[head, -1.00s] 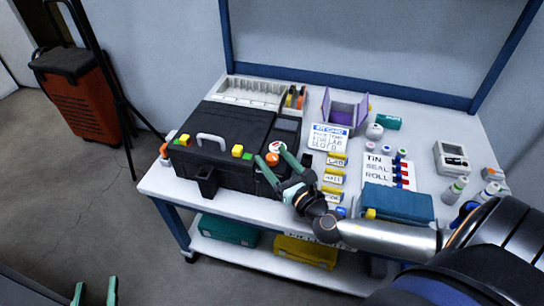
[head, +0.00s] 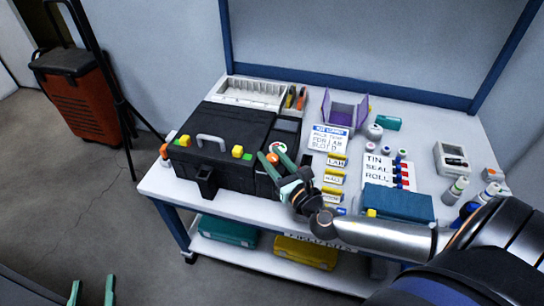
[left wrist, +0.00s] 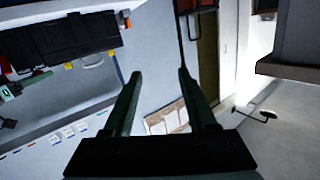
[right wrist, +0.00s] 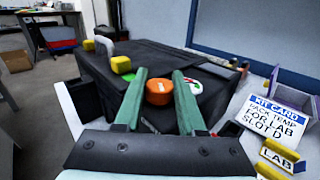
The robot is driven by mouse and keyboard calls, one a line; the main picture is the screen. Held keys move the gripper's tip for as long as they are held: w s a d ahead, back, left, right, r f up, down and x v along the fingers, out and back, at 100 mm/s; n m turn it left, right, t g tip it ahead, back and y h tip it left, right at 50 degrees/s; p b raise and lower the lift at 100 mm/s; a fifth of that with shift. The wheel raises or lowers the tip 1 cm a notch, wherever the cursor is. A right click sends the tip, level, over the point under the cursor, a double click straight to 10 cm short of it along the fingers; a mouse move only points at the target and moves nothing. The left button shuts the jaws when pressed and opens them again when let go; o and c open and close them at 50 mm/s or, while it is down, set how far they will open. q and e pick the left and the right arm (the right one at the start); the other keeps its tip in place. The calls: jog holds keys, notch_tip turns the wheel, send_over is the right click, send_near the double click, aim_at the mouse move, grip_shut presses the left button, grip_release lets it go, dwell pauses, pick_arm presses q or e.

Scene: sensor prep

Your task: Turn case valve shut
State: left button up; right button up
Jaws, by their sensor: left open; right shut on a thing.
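The black case (head: 222,140) sits on the left of the white bench, with a grey handle on top. An orange round valve knob (right wrist: 158,92) stands on the case's right part. It also shows in the head view (head: 272,158). My right gripper (right wrist: 160,74) is shut on this knob, with one green finger at each side. A white, red and green round dial (right wrist: 194,86) is just beside the right finger, partly hidden. My left gripper (head: 92,292) is open and empty, low at the left, away from the bench. It also shows in the left wrist view (left wrist: 160,75).
Yellow blocks (head: 185,140) are on the case. A kit card (head: 330,138), yellow labels (head: 337,160), a purple bin (head: 345,108) and a teal box (head: 397,203) lie right of the case.

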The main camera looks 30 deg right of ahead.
grip_shut()
jog(key=shift+r+m+h+p, duration=0.15)
jog(key=shift+m+h+p, duration=0.55)
jog(key=shift+h+p, duration=0.35)
jog(key=m+g+h+p, duration=0.1)
jog(key=m+h, duration=0.1)
jog(key=shift+h, duration=0.35)
jog(key=shift+m+g+h+p, duration=0.4)
jog(key=shift+m+h+p, duration=0.25)
jog(key=shift+h, duration=0.35)
jog(key=m+g+h, duration=0.1)
jog(key=m+h, duration=0.1)
jog(key=shift+a+h, duration=0.1)
jog(key=shift+h, duration=0.2)
pick_arm(q)
jog(key=s+f+n+g, duration=0.1)
jog(key=s+f+g, duration=0.2)
jog(key=f, duration=0.3)
jog(key=s+f+g+y, duration=0.1)
jog(key=s+f+g, duration=0.3)
jog(key=f, duration=0.2)
jog(key=shift+s+d+f+n, duration=0.3)
jog(key=shift+n, duration=0.1)
pick_arm(e)
jog(key=shift+m+g+h, duration=1.75)
jog(key=shift+g+h, duration=0.35)
jog(key=shift+g, duration=0.5)
